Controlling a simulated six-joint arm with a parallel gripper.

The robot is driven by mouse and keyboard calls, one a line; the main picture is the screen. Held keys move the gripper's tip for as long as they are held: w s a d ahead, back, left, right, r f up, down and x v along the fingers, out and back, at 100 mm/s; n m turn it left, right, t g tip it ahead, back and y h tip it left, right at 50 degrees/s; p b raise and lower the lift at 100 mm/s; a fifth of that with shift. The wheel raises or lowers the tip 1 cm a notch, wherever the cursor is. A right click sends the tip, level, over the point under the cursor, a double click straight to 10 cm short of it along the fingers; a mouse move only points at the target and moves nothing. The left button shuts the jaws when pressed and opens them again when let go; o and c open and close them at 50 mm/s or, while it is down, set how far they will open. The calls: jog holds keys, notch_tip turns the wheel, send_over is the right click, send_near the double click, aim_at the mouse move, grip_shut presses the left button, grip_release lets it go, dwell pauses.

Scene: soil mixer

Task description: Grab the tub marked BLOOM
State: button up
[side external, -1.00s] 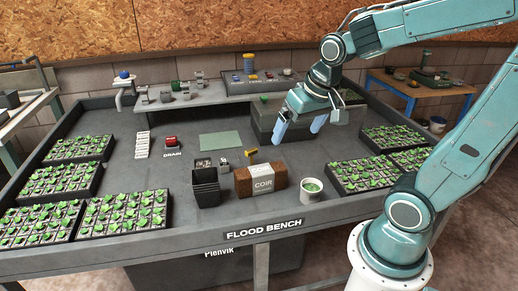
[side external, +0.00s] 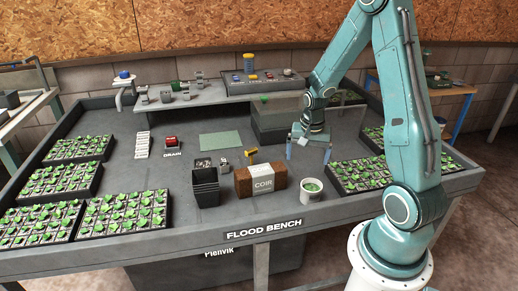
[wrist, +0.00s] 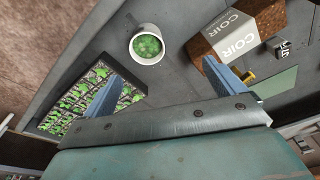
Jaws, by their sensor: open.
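A white round tub (side external: 311,191) with green contents stands upright on the bench near its front edge, right of the COIR block. No BLOOM lettering can be read on it or elsewhere. In the wrist view the tub (wrist: 147,47) lies ahead of the jaws, seen from above and somewhat nearer the left finger. My gripper (side external: 308,154) is open and empty, with its fingers pointing down above the bench, behind the tub and apart from it.
The brown COIR block (side external: 261,181) stands close left of the tub, with a yellow-handled item behind it. A black pot (side external: 206,190) is further left. A seedling tray (side external: 362,174) lies close to the right. The raised bench rim (side external: 330,206) runs in front.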

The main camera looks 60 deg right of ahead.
aim_at(312, 183)
jog(key=shift+m+g, duration=0.3)
jog(key=shift+m, duration=0.6)
jog(key=d+f, duration=0.1)
jog(key=s+d+f, duration=0.1)
jog(key=f, duration=0.1)
jog(key=d+f, duration=0.1)
jog(key=shift+s+f, duration=0.35)
jog(key=shift+f, duration=0.05)
jog(key=shift+f, duration=0.2)
jog(key=shift+w+d+f, duration=0.1)
jog(key=shift+d+f, duration=0.05)
jog(key=shift+f, duration=1.2)
jog(key=shift+s+d+f, duration=0.1)
jog(key=shift+d+f, duration=0.05)
jog(key=shift+f, duration=1.25)
jog(key=shift+w+d+f, duration=0.1)
jog(key=shift+d+f, duration=0.05)
jog(key=shift+f, duration=1.2)
jog(key=shift+f, duration=0.1)
jog(key=shift+d+f, duration=0.15)
jog(key=shift+f, duration=1.1)
jog(key=shift+d+f, duration=0.1)
jog(key=shift+f, duration=1.1)
jog(key=c, duration=1.1)
jog(key=shift+c, duration=0.3)
jog(key=shift+w+r, duration=0.1)
jog(key=shift+r, duration=0.05)
